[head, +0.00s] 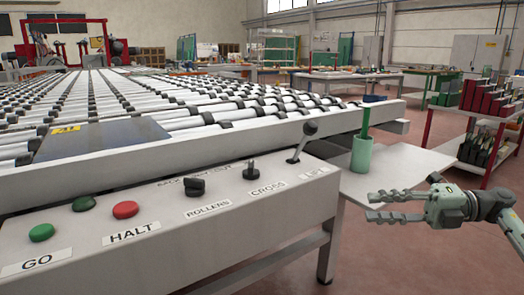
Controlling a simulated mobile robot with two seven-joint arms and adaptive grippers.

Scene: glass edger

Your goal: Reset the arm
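My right gripper (372,206) comes in from the right edge, with its arm (495,205) behind it. Its two fingers point left and are apart, with nothing between them. It is in front of a small grey side table (400,165), right of the control panel (180,210). A green cup (361,155) holding a green stick (366,122) stands on that table, beyond the fingers and apart from them. My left gripper does not show.
The panel carries a green GO button (41,232), a red HALT button (125,209), black knobs (195,187) and a lever (302,142). Behind it stretches a long roller bed (200,110). A red-framed rack (485,110) stands at the right. Open floor lies at the lower right.

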